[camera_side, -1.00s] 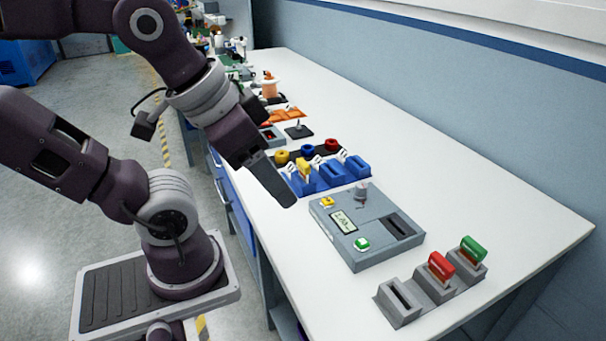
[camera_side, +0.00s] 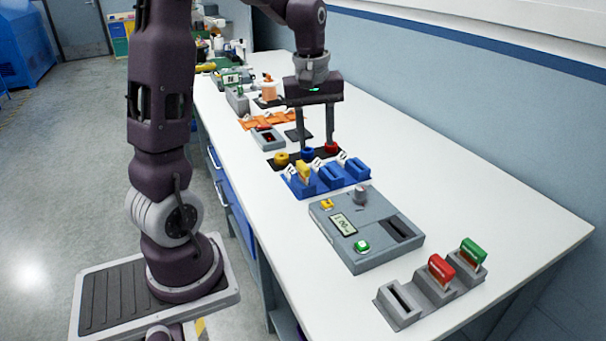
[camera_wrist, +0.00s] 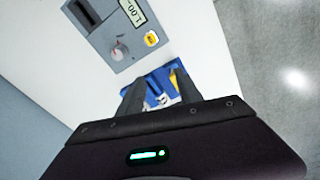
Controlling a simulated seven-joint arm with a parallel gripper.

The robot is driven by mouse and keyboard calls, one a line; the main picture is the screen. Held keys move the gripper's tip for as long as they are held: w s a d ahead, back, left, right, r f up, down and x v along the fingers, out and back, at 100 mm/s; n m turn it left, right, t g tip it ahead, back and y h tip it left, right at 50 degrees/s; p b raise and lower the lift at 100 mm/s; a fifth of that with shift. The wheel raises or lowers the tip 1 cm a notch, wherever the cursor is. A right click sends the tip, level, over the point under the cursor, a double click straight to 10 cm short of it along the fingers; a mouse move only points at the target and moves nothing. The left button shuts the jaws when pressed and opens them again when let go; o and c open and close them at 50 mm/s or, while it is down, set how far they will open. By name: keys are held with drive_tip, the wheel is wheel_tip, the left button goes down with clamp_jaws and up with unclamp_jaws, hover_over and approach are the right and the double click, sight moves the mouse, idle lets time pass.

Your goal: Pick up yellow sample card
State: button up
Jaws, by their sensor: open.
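The yellow sample card (camera_side: 303,169) stands upright in the leftmost slot of the blue holder (camera_side: 330,183) in the side view. In the wrist view a yellow bit of the card (camera_wrist: 173,78) shows beside a finger, and the blue holder (camera_wrist: 150,84) is partly hidden by the fingers. My gripper (camera_side: 318,148) is open, with its fingers pointing down behind the blue holder, near the blue and red pulleys. It holds nothing. In the wrist view my gripper (camera_wrist: 157,88) has its two fingers apart.
A grey device (camera_side: 366,229) with a display and buttons stands in front of the holder. Closer is a grey rack (camera_side: 432,289) with red (camera_side: 441,269) and green (camera_side: 473,250) cards. Yellow (camera_side: 281,158), blue (camera_side: 307,154) and red (camera_side: 331,148) pulleys sit behind. The table's right side is clear.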

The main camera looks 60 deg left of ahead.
sight(303, 165)
drive_tip(key=a+f+n, duration=0.1)
drive_tip(key=a+f, duration=0.1)
drive_tip(key=a+f+n, duration=0.1)
drive_tip(key=a+f, duration=0.1)
drive_tip(key=a+f+n+g, duration=0.1)
drive_tip(key=a+f, duration=0.1)
drive_tip(key=a, duration=0.1)
drive_tip(key=shift+w+a+f+n, duration=0.1)
drive_tip(key=shift+w+n, duration=0.3)
drive_tip(key=f, duration=0.6)
drive_tip(key=shift+a+f, duration=0.25)
drive_tip(key=shift+f, duration=0.05)
clamp_jaws()
